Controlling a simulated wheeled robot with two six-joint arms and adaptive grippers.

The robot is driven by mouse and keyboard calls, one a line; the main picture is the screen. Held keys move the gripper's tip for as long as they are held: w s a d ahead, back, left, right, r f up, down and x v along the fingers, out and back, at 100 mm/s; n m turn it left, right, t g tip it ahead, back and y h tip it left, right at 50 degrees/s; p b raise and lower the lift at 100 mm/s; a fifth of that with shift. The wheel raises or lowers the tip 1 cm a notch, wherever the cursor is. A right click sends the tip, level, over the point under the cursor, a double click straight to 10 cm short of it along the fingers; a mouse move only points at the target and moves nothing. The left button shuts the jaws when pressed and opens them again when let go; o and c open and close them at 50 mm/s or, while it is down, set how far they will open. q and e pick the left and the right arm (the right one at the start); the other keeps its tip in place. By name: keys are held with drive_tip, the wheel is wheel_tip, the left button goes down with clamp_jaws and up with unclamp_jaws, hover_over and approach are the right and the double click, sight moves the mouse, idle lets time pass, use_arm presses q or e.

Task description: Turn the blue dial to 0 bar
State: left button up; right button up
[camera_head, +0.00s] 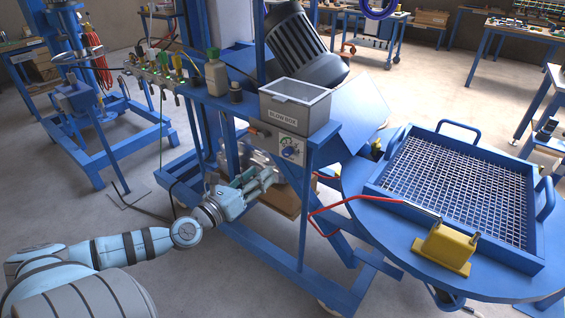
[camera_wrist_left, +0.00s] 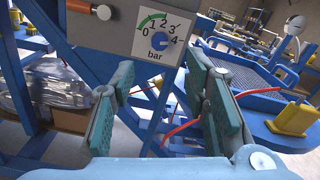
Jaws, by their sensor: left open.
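The blue dial (camera_head: 291,151) sits on a white plate on the front of the blue machine, below the grey box. In the left wrist view the dial (camera_wrist_left: 160,41) is round, with a scale from 0 to 4 bar above it and a green arc on the low side. Which number it points to is too small to tell. My left gripper (camera_head: 269,172) is open and empty, below and left of the dial in the head view. In the left wrist view its two teal-padded fingers (camera_wrist_left: 162,100) are spread apart below the dial, not touching it. My right gripper is not in view.
The grey blow box (camera_head: 293,108) stands above the dial. A blue upright leg (camera_head: 306,205) runs down beside it. A round blue table (camera_head: 365,215) with a mesh tray, a yellow block (camera_head: 446,248) and a red bar (camera_head: 345,203) lies to the right.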

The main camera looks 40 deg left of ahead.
use_arm(q)
drive_tip(key=p, duration=0.2)
approach(285, 154)
drive_tip(key=w, duration=0.3)
drive_tip(key=w+p, duration=0.1)
drive_tip(key=w, duration=0.4)
drive_tip(key=shift+w+r, duration=0.1)
drive_tip(key=shift+w+a, duration=0.1)
drive_tip(key=shift+w, duration=0.3)
clamp_jaws()
